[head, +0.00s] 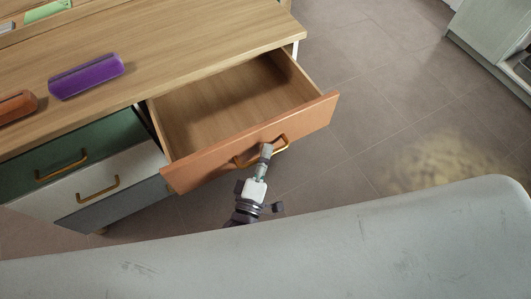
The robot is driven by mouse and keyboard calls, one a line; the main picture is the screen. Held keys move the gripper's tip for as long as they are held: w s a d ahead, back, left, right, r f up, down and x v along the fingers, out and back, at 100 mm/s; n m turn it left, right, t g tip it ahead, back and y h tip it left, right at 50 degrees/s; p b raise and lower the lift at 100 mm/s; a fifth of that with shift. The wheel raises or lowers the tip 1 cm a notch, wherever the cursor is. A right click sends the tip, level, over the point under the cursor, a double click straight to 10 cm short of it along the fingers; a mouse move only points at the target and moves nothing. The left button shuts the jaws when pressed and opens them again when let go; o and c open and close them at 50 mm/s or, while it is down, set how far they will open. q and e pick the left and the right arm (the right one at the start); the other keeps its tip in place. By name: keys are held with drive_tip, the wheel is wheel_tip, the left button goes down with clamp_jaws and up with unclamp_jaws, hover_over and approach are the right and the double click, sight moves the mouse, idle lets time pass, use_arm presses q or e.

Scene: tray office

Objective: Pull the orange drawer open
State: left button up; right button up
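The orange drawer (225,157) stands well out of the wooden desk, and its bare wooden inside (235,103) shows and looks empty. Its brass handle (246,160) is on the middle of the orange front. My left gripper (265,152) is at the handle, with its fingers closed together over the bar near the handle's right half. The far finger is partly hidden, as are the parts of the handle behind the fingers. My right gripper is not in view.
A purple case (86,76) and an orange-brown case (17,106) lie on the desk top (165,45). A green drawer (70,155) and a white drawer (90,185) are shut at the left. Tiled floor (365,110) is clear to the right, with a yellowish patch (436,160). A pale cabinet (490,40) stands top right.

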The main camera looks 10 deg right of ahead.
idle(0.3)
use_arm(q)
drive_tip(key=v, duration=1.2)
drive_tip(key=a+f+m+g+y, duration=0.3)
drive_tip(key=a+f+m+g, duration=0.25)
drive_tip(key=f, duration=0.65)
drive_tip(key=a+f+m+g+y, duration=0.2)
drive_tip(key=a+f+m+g, duration=0.4)
drive_tip(key=f, duration=0.5)
drive_tip(key=s+a+f+m+g+y, duration=0.2)
drive_tip(key=s+a+f+g+y, duration=0.2)
drive_tip(key=s+a+f, duration=0.45)
drive_tip(key=s+a+r+p, duration=0.2)
drive_tip(key=s+p, duration=0.4)
drive_tip(key=p, duration=0.1)
drive_tip(key=s+a+r+p, duration=0.2)
drive_tip(key=s+r+p, duration=0.1)
drive_tip(key=s+p, duration=0.4)
drive_tip(key=shift+s+a+g+p, duration=0.25)
drive_tip(key=shift+a+g+p, duration=0.05)
drive_tip(key=shift+a+g, duration=0.05)
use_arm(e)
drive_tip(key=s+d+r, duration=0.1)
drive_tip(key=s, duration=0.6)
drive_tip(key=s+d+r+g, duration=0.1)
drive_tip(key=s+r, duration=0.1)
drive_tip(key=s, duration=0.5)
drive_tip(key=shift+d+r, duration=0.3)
